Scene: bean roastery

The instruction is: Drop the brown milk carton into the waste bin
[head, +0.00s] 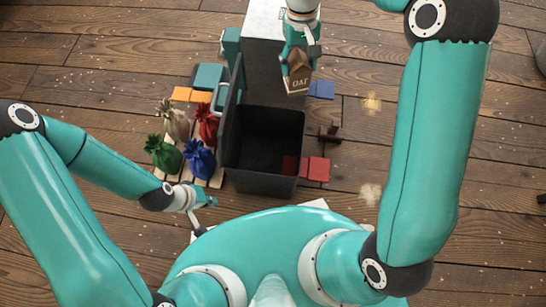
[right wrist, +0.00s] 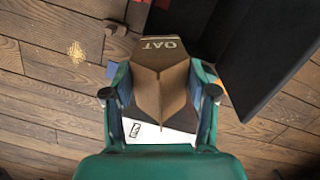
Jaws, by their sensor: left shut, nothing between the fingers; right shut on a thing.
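The brown milk carton (head: 298,80), marked OAT, is in my right gripper (head: 299,60), which is shut on it. In the right wrist view the carton (right wrist: 160,85) sits between the two fingers (right wrist: 160,100). The dark waste bin (head: 262,178) is open at the top, and its inside looks dark. In the head view the carton shows at the bin's back right corner; its height above the rim is hard to tell. Part of the bin also shows in the right wrist view (right wrist: 250,95). My left gripper (head: 207,207) is shut and empty, left of the bin's front.
Green (head: 163,153), blue (head: 199,160), red (head: 207,122) and tan (head: 174,120) sacks stand on a slatted pallet left of the bin. A tall grey block (head: 263,65) stands behind it. Red pieces (head: 316,169) and a brown object (head: 330,133) lie right of it.

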